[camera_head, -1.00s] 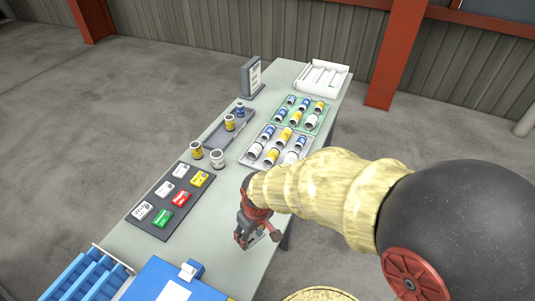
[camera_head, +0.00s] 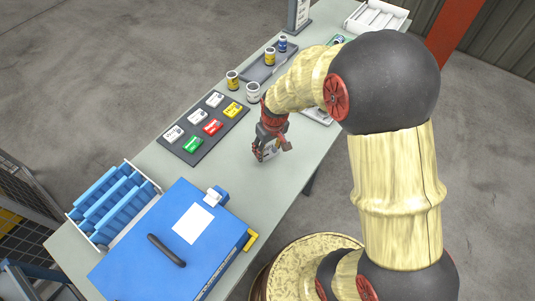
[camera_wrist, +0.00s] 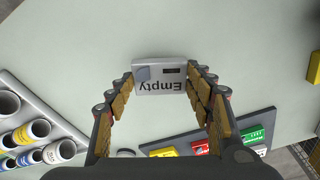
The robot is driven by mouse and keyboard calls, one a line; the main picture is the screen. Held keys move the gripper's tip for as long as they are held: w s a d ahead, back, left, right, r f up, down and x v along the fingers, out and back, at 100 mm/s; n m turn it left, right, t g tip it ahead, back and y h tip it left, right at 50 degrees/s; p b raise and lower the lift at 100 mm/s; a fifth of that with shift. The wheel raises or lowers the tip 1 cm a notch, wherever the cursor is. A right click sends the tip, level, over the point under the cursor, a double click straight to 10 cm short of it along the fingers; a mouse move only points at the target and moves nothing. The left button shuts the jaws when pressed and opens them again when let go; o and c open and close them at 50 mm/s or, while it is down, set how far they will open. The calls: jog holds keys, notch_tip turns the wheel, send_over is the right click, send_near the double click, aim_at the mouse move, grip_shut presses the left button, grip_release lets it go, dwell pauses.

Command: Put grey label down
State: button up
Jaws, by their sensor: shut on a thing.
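My gripper (camera_head: 265,153) is over the bare grey table to the right of the dark label mat (camera_head: 187,153). In the wrist view my gripper (camera_wrist: 160,85) is shut on a pale grey label (camera_wrist: 160,77) with the word "Empty", which reads upside down there. The label spans between the two fingertips; in the head view only a small part of it shows. I cannot tell whether it touches the table. The mat holds several labels: white ones, a yellow one (camera_head: 233,110), a red one (camera_head: 212,127) and a green one (camera_head: 192,145).
A blue case (camera_head: 165,250) and a rack of blue bins (camera_head: 115,203) stand at the near end. Cans stand past the mat, such as a white one (camera_head: 253,93), beside a grey tray (camera_head: 262,71). The table (camera_head: 235,185) around my gripper is clear.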

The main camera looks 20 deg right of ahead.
aim_at(268, 150)
jog(key=shift+w+f, duration=0.4)
jog(key=shift+f, duration=0.1)
jog(key=shift+w+f+b, duration=0.1)
jog(key=shift+f+b, duration=0.75)
jog(key=shift+f, duration=0.65)
jog(key=shift+f, duration=0.15)
jog(key=o, duration=1.1)
jog(key=shift+c, duration=0.2)
